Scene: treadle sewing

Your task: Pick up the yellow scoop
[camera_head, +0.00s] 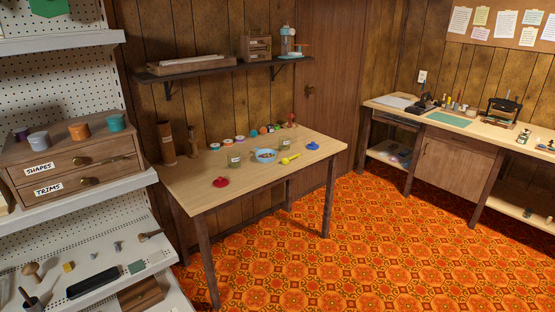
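The yellow scoop (290,159) lies on the light wooden table (210,198) in the middle of the head view. It is just right of a light blue bowl (265,156) with small dark reddish contents. Whether the scoop touches the bowl is too small to tell. Neither of my grippers shows in this view.
A red lid (221,182) lies near the table's front left, a blue lid (313,146) at its right. Jars and spools stand behind. A dark shelf (225,67) hangs above. White shelving (75,191) stands at left, a workbench (453,162) at right. Patterned floor is clear between.

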